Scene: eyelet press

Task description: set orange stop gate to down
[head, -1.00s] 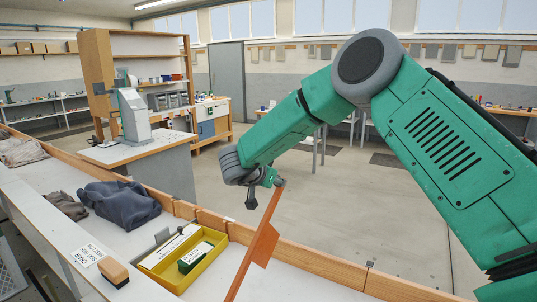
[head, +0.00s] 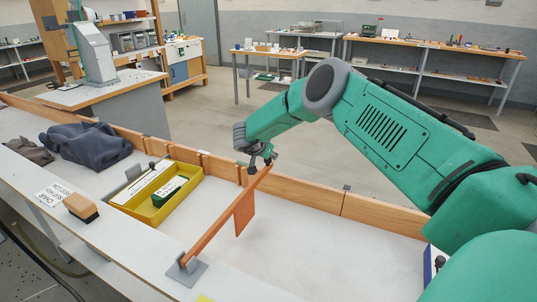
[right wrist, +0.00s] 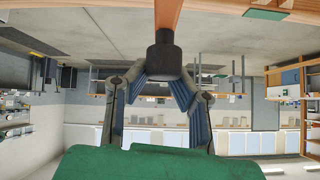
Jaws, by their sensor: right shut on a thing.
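The orange stop gate (head: 218,222) is a long bar with a flat orange plate hanging from it. Its near end is at a grey bracket (head: 187,269) on the near edge of the white bench. The bar reaches across the bench to the far wooden rail, at a low slant; whether its tip rests on the rail I cannot tell. My right gripper (head: 268,158) is at the far tip. In the right wrist view the fingers (right wrist: 163,78) close around a dark knob (right wrist: 163,52) at the end of the orange bar. My left gripper is not in view.
A yellow tray (head: 126,207) with a green box (head: 170,191) sits left of the gate. A brush (head: 81,208) and label lie on the near ledge. Dark cloth (head: 85,145) lies further left. The wooden rail (head: 312,189) borders the bench; right of the gate is bare.

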